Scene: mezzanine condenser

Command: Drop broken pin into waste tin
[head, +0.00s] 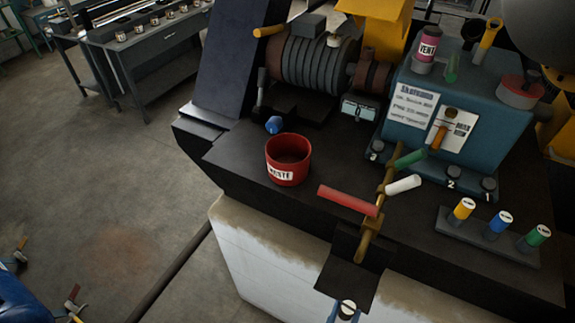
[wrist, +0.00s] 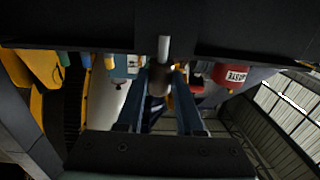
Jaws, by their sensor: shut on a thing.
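The red waste tin (head: 288,160), with a white label, stands open on the dark deck left of the middle in the head view. It also shows at right in the wrist view (wrist: 228,75). My gripper (head: 345,311) is at the bottom edge of the head view, in front of the deck and apart from the tin. Its blue fingers are shut on a short pin (head: 348,305) with a pale top. In the wrist view the pin (wrist: 164,48) shows a grey shaft above a brownish part between the fingers. I cannot make out the break.
A brass valve line with a red handle (head: 347,200), a white handle (head: 403,185) and a green one lies right of the tin. A rack (head: 487,237) holds yellow, blue and green pins. A blue knob (head: 274,125) sits behind the tin. A teal machine box (head: 460,100) stands behind.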

